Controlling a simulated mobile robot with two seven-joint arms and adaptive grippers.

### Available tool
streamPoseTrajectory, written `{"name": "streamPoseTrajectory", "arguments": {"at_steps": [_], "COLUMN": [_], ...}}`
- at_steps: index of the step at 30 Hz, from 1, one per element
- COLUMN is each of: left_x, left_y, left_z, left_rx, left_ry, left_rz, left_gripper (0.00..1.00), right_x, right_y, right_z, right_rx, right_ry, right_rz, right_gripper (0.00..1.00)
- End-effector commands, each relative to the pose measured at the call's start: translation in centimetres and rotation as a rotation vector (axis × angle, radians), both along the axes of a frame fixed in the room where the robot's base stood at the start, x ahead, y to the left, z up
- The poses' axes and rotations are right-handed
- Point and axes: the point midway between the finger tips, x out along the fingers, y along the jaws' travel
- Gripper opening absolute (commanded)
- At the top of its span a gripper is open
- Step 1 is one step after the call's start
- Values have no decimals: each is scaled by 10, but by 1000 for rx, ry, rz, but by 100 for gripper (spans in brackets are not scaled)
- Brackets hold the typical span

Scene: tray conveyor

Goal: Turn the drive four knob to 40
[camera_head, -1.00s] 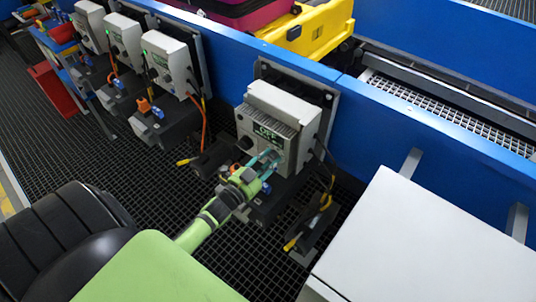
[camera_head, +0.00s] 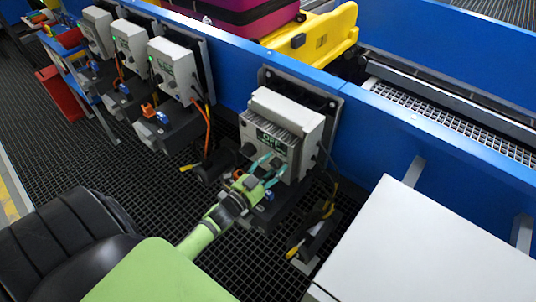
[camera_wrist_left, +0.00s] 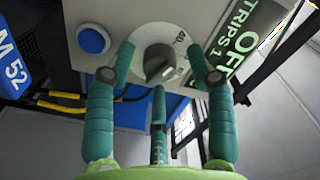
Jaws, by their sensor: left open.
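The nearest drive (camera_head: 288,112) is a pale grey box with a ribbed top and a dark display (camera_head: 270,139) reading OFF. In the left wrist view the display (camera_wrist_left: 238,45) shows OFF and TRIPS 1. My left gripper (camera_head: 268,165) is at the drive's front. In the wrist view the open left gripper (camera_wrist_left: 161,62) has two teal fingers on either side of the knob and a third below it. I cannot tell whether they touch it. My right gripper is out of view.
A blue button (camera_wrist_left: 93,40) is left of the dial, close to one finger. A blue M 52 label (camera_wrist_left: 13,62) is further left. Several similar drives (camera_head: 174,66) line the blue conveyor wall (camera_head: 235,75). A white surface (camera_head: 430,250) fills the right foreground.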

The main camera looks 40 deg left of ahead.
Motion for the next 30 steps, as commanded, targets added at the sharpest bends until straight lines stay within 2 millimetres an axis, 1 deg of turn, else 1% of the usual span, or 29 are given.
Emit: {"name": "streamPoseTrajectory", "arguments": {"at_steps": [2,5,12,15,18,21,24,30], "left_x": [-6,-20,-72,-91,-105,-114,-119,-119], "left_y": [1,2,5,6,8,8,8,8], "left_z": [-1,-1,-2,-1,-1,-1,0,0], "left_rx": [0,0,-1,-1,-1,-1,-1,-1], "left_ry": [2,3,5,4,2,2,1,0], "left_rz": [1,0,1,0,-1,-1,-1,-1], "left_gripper": [55,55,55,55,55,55,55,55], "right_x": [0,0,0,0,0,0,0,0], "right_y": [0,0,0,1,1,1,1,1], "right_z": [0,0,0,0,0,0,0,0], "right_rx": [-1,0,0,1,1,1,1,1], "right_ry": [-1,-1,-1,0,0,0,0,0], "right_rz": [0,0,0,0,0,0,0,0], "right_gripper": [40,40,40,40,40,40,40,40]}}
